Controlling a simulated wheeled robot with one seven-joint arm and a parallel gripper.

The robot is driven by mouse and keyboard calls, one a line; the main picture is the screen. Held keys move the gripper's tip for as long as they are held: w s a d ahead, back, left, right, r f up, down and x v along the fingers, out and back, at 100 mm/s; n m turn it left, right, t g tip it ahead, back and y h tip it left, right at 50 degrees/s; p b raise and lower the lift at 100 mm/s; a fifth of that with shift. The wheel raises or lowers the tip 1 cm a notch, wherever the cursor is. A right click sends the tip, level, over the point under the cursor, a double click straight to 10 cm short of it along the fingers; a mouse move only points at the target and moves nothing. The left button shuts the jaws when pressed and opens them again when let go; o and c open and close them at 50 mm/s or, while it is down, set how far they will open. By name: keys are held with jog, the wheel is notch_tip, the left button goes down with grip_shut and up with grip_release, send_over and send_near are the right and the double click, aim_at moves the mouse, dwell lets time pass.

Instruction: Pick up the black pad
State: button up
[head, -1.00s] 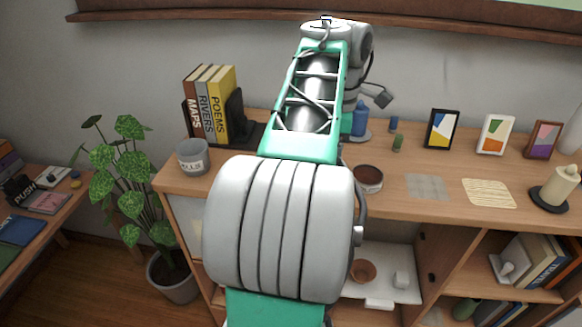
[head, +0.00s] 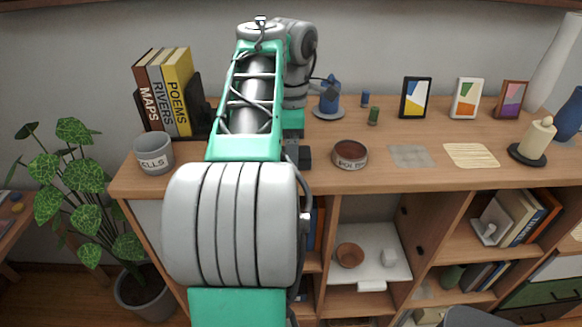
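A grey square patch (head: 410,155) lies flat farther left. My gripper (head: 304,157) shows only as a dark part beside my arm, over the cabinet top left of the brown bowl. Its fingers are mostly hidden by my arm, so its opening and anything in it cannot be seen.
Open shelves lie below. A plant (head: 80,190) stands at the left.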

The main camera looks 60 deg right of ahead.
jog(key=shift+r, duration=0.1)
jog(key=c, duration=1.4)
jog(key=r+p, duration=0.2)
jog(key=r, duration=0.1)
jog(key=r+p, duration=0.1)
jog(key=p, duration=0.1)
jog(key=shift+a+r, duration=0.3)
jog(key=shift+r, duration=0.1)
jog(key=shift+s+a+r+p, duration=0.25)
jog(key=shift+a+r+p, duration=0.3)
jog(key=shift+a+r, duration=1.25)
jog(key=shift+s+a+r+p, duration=0.2)
jog(key=shift+a+r+p, duration=0.6)
jog(key=shift+a, duration=1.85)
jog(key=shift+s+a+r+p, duration=0.3)
jog(key=shift+a+r, duration=1.2)
jog(key=shift+a, duration=0.75)
